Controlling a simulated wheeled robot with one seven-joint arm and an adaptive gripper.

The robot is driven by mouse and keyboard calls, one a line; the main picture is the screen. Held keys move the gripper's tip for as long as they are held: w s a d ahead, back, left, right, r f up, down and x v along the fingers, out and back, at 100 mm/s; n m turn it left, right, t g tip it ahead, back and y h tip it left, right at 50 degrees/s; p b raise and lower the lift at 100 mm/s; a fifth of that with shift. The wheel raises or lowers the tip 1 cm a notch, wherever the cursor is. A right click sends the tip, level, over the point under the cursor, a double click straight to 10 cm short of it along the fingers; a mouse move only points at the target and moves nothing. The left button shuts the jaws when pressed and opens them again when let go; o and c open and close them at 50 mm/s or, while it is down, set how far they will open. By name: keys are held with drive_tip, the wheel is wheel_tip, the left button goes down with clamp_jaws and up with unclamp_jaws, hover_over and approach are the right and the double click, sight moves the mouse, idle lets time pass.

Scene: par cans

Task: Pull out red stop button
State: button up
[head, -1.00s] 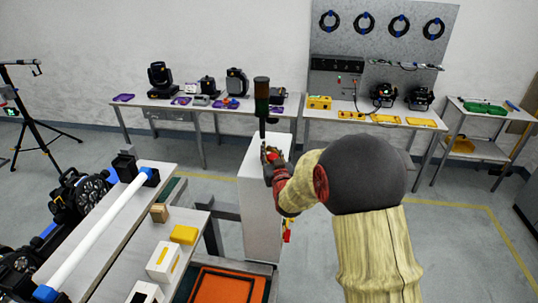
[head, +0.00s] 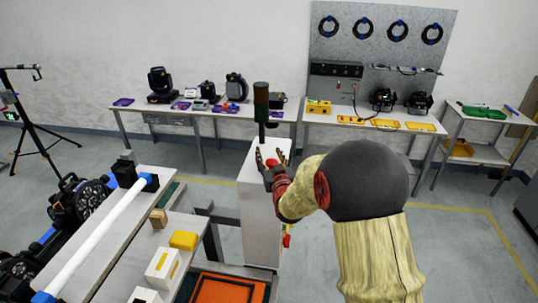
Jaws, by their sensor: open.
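The red stop button (head: 271,163) sits on top of a tall white pedestal (head: 261,215), below a dark signal tower. My gripper (head: 269,158) is at the top of the pedestal, its dark fingers spread open on either side of the button. The button shows as a small red spot between the fingers. Whether the fingers touch it cannot be told at this size. My arm comes in from the lower right and hides part of the pedestal's right side.
The signal tower (head: 261,105) rises just behind my gripper. Work tables (head: 210,110) line the back wall. The floor right of my arm is clear.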

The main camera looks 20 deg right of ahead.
drive_tip(key=s, duration=0.3)
drive_tip(key=s+a, duration=0.1)
drive_tip(key=s, duration=0.3)
drive_tip(key=s+a, duration=0.1)
drive_tip(key=s, duration=0.3)
drive_tip(key=shift+s+a, duration=0.15)
drive_tip(key=shift+s, duration=0.05)
